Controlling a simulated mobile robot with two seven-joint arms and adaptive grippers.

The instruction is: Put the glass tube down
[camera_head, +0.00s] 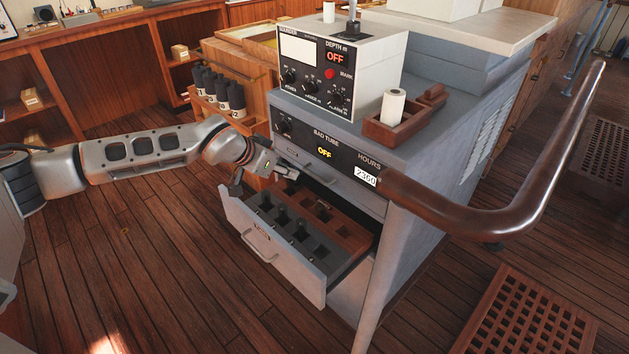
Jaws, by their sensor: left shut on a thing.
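My left gripper (265,178) is over the back left part of an open grey drawer (262,252) in the grey cabinet. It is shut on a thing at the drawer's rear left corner. The thing is too small and too covered by the fingers to make out clearly; it fits the glass tube. The drawer has dark slots on its left, several holding small dark upright pieces, and a brown wooden rack (345,232) with recesses on its right. I cannot tell whether the held thing touches the drawer. My right gripper is not in view.
A depth sounder box (380,55) and a wooden tray (395,130) with a white roll stand on the cabinet top. A thick curved rail (500,215) crosses in front at the right. Dark bottles (222,95) stand in a rack behind my left arm. The floor left of the drawer is clear.

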